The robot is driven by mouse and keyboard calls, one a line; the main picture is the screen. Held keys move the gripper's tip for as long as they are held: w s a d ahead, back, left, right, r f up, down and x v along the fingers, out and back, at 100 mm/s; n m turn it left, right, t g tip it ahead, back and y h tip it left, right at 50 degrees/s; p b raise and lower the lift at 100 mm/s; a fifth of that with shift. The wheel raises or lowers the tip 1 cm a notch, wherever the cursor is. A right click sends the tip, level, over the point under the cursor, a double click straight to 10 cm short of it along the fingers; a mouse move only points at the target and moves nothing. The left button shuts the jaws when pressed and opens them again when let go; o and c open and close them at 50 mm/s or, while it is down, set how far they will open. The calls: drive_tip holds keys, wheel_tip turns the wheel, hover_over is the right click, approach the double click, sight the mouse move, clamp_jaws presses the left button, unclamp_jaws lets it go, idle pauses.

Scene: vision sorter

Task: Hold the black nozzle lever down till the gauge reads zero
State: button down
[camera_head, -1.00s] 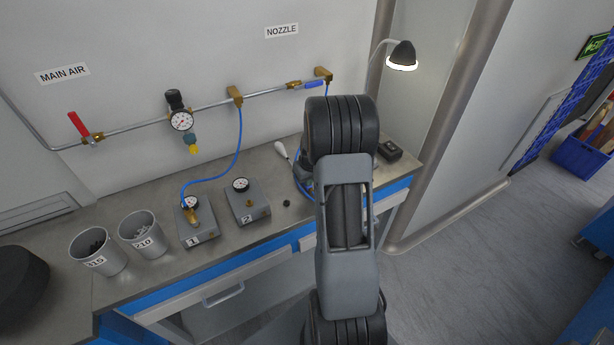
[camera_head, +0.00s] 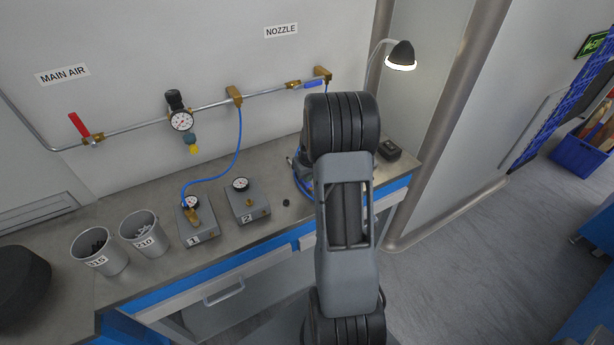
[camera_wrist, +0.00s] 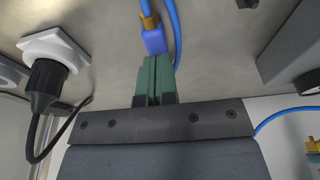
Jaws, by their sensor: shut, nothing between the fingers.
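My gripper's green fingers (camera_wrist: 154,80) are shut together with nothing between them. Their tips are close to a blue piece (camera_wrist: 155,42) with a brass fitting and a blue hose; I cannot tell whether they touch. I cannot make out a black nozzle lever for certain. In the head view my arm hides my gripper and most of the blue hose coil. A gauge (camera_head: 181,121) is on the wall pipe. Block 1 (camera_head: 200,232) has its own gauge (camera_head: 191,202) and a blue hose; block 2 (camera_head: 250,207) has another gauge (camera_head: 240,184). Their needles are too small to read.
Two numbered cups (camera_head: 143,237) with dark and pale pieces stand left of block 1. A small black piece (camera_head: 286,203) lies right of block 2. The wall pipe has a red handle (camera_head: 78,125) and a blue handle (camera_head: 313,84). A lamp (camera_head: 401,54) stands at right.

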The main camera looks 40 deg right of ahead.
drive_tip(key=r, duration=0.1)
drive_tip(key=r+p, duration=0.1)
drive_tip(key=r, duration=0.1)
drive_tip(key=r+p, duration=0.1)
drive_tip(key=r, duration=0.1)
drive_tip(key=shift+w, duration=0.35)
drive_tip(key=b+v, duration=0.1)
drive_tip(key=v, duration=0.8)
drive_tip(key=shift+s, duration=0.1)
